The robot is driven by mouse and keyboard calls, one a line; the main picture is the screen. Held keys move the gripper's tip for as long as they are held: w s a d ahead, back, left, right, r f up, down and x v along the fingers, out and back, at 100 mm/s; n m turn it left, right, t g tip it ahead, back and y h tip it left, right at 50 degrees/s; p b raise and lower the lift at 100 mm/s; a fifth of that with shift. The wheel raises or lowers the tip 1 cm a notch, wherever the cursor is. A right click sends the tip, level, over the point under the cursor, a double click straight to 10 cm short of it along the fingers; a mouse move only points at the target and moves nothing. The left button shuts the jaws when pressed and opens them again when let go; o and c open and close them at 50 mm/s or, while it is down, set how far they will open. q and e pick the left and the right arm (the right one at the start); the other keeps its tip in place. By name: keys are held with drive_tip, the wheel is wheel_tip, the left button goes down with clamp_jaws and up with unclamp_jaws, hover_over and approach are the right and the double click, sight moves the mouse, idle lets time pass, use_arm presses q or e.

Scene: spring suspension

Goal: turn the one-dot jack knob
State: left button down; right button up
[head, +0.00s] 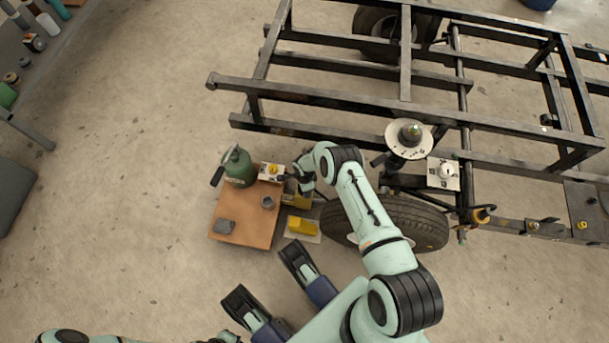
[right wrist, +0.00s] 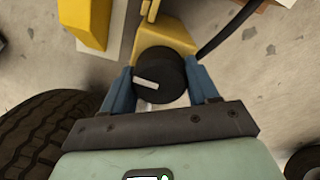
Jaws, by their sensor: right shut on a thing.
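The jack knob (right wrist: 163,72) is a round black knob with a short white bar on its face, at the end of a yellow jack body (right wrist: 165,35) in the right wrist view. No dot marking can be made out on it. My right gripper (right wrist: 160,85) has its blue fingers on either side of the knob and is shut on it. In the head view my right gripper (head: 305,183) reaches down at the yellow jack, between the orange-brown board and the tyre, and mostly hides the knob. My left gripper is out of view; only part of that arm shows at lower left.
A yellow block (head: 302,226) sits in front of the jack.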

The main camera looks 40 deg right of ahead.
drive_tip(key=shift+n, duration=0.3)
drive_tip(key=n, duration=1.3)
drive_tip(key=shift+n, duration=0.3)
drive_tip(key=n, duration=0.9)
drive_tip(key=shift+n, duration=0.4)
drive_tip(key=n, duration=0.4)
drive_tip(key=shift+n, duration=0.3)
drive_tip(key=n, duration=0.4)
drive_tip(key=shift+n, duration=2.5)
